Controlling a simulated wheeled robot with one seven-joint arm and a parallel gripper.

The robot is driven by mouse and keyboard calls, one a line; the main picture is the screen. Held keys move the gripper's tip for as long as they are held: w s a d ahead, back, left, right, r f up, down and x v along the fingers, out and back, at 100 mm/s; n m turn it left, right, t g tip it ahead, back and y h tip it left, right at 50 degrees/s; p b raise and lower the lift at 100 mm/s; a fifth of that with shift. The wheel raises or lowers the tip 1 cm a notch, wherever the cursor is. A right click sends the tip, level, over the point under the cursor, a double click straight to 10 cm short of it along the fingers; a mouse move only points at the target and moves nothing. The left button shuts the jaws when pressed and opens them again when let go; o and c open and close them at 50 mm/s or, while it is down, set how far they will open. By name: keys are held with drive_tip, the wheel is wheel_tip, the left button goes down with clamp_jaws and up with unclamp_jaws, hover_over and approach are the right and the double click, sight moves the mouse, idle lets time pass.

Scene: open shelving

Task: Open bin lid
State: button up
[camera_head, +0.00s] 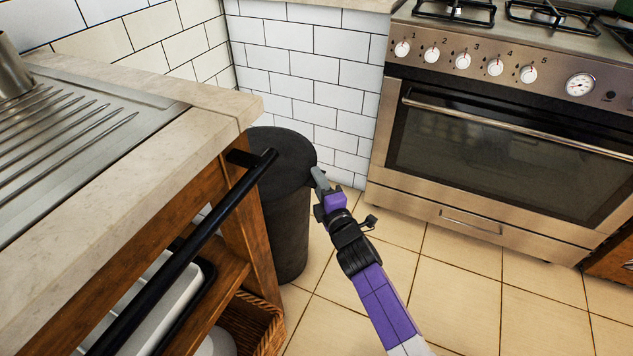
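A dark grey round bin (286,232) stands on the floor in the corner, between the wooden counter unit and the oven. Its flat round lid (275,157) lies level on top and looks closed. The counter corner and a black rail hide the bin's left part. My gripper (319,178) reaches up from the lower right, with its grey tip at the right edge of the lid. I cannot tell whether it touches the rim. Its fingers overlap in this view, so their opening does not show.
A black rail (190,248) runs along the front of the counter (130,140), close to the bin's left side. A steel oven (500,140) stands at the right. A wicker basket (262,325) sits on the low shelf. The tiled floor (455,280) is clear before the oven.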

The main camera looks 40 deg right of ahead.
drive_tip(key=shift+w+d, duration=0.25)
drive_tip(key=shift+w, duration=0.25)
clamp_jaws()
idle(1.2)
